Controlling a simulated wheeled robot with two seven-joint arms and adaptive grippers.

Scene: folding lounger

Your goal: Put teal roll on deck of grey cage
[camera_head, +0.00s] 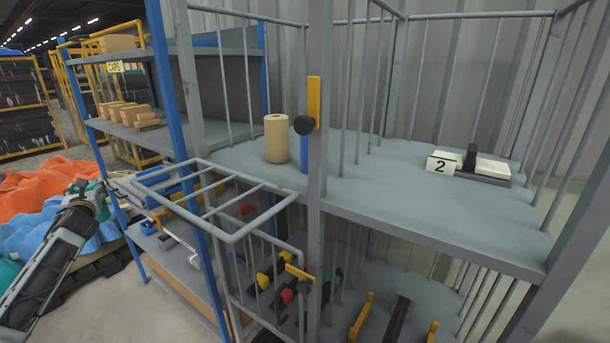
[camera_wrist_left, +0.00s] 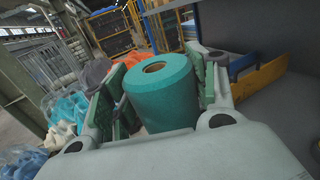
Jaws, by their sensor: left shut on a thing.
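The teal roll (camera_wrist_left: 162,98) stands between the fingers of my left gripper (camera_wrist_left: 160,100) in the left wrist view. In the head view my left gripper (camera_head: 92,195) is at the left, shut on the roll, of which only a little teal shows. It is outside the grey cage (camera_head: 316,200), to the left of it. The deck (camera_head: 400,200) is the cage's upper grey shelf. A tan roll (camera_head: 277,138) stands upright on it, beside a blue roll (camera_head: 304,152) partly hidden by the front post. My right gripper is not in view.
A barred gate (camera_head: 235,205) juts out at the cage's front left. A number 2 card (camera_head: 441,164) and a black-and-white device (camera_head: 485,165) sit at the deck's right. The deck's middle is clear. A blue-post rack (camera_head: 180,80) stands left of the cage.

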